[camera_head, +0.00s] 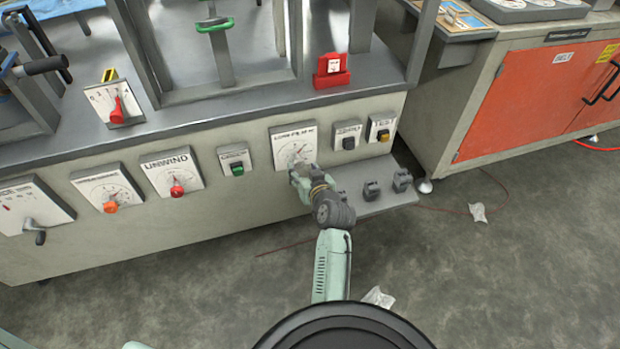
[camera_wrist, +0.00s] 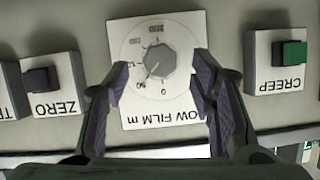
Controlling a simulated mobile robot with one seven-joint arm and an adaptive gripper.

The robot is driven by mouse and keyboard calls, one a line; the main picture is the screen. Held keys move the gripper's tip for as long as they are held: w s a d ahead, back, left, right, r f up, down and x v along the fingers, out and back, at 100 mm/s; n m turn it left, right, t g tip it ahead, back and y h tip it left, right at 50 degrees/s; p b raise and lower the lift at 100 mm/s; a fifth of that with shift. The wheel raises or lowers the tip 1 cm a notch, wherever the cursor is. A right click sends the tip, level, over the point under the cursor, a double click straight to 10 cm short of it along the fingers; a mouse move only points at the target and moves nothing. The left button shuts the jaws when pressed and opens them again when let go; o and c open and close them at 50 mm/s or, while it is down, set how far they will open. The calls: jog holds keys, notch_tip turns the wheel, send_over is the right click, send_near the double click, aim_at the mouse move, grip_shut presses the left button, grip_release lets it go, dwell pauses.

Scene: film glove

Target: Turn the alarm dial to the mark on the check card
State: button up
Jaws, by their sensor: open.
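The dial with a grey many-sided knob (camera_wrist: 155,63) sits on a white plate (camera_wrist: 125,40) lettered "LOW FILM m", upside down in the wrist view. A dark pointer line runs toward the lower left of its scale. In the head view the plate (camera_head: 283,136) is on the console front, its lower part hidden by my gripper (camera_head: 300,171). In the wrist view my gripper (camera_wrist: 158,72) is open, one finger on each side of the knob with gaps between. A red holder with a small white card (camera_head: 331,68) stands on the console top; its marking is too small to read.
In the wrist view the ZERO button (camera_wrist: 42,79) is left of the dial and the green CREEP button (camera_wrist: 290,54) right. A shelf with dark blocks (camera_head: 372,189) juts out beside my gripper. The floor in front is mostly clear.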

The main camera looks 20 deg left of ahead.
jog(key=v, duration=0.7)
jog(key=shift+s, duration=0.2)
jog(key=shift+d+r, duration=0.1)
